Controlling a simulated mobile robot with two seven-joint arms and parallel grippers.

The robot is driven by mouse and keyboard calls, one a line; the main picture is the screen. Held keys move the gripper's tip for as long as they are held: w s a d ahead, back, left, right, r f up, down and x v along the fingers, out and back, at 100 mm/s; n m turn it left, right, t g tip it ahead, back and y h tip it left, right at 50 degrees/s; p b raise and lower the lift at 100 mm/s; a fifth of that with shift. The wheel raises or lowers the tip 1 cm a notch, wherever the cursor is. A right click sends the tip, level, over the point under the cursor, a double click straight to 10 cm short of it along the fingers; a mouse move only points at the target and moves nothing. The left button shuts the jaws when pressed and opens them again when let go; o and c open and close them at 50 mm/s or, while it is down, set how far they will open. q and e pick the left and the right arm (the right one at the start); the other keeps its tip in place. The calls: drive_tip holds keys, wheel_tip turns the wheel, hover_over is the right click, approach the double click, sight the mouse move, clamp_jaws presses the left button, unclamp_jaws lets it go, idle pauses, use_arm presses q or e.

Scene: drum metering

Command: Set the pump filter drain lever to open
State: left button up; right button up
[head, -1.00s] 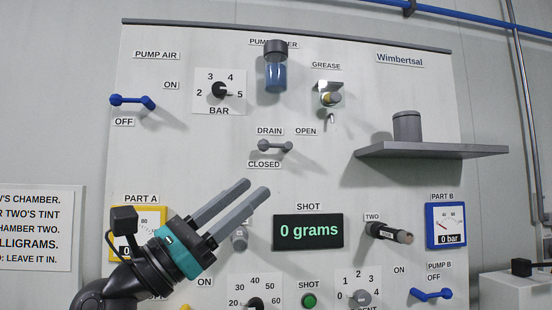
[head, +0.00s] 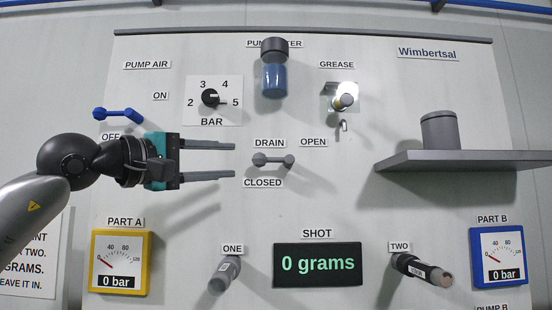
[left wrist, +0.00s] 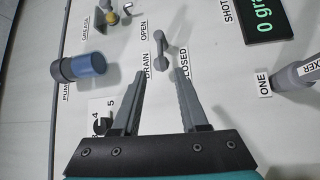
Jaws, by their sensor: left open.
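The grey drain lever (head: 273,160) sits on the panel between the DRAIN (head: 269,143), OPEN (head: 313,142) and CLOSED (head: 262,183) labels. It lies about level in the head view, its pivot end at left and its knob end at right. My left gripper (head: 234,160) is open, its two fingers pointing right, with the tips just left of the lever. In the left wrist view the lever (left wrist: 160,48) stands beyond and between the open fingertips (left wrist: 160,72), with nothing between the fingers. The pump filter (head: 273,75) with its blue bowl is above. My right gripper is not in view.
The bar knob (head: 210,98) and blue pump air lever (head: 118,113) are at upper left. The grease fitting (head: 344,101) is at upper right of the drain lever. A grey shelf (head: 470,160) juts out at right.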

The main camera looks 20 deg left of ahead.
sight(270, 159)
use_arm(q)
drive_tip(key=p+x, duration=0.3)
drive_tip(key=x, duration=0.8)
drive_tip(key=shift+w+d, duration=0.45)
drive_tip(key=shift+w, duration=0.25)
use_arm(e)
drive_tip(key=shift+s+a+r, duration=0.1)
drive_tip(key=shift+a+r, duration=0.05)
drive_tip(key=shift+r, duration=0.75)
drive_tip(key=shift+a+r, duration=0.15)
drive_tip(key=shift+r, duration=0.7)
use_arm(q)
drive_tip(key=shift+c, duration=0.3)
clamp_jaws()
drive_tip(key=shift+s+r, duration=0.1)
drive_tip(key=shift+r, duration=0.05)
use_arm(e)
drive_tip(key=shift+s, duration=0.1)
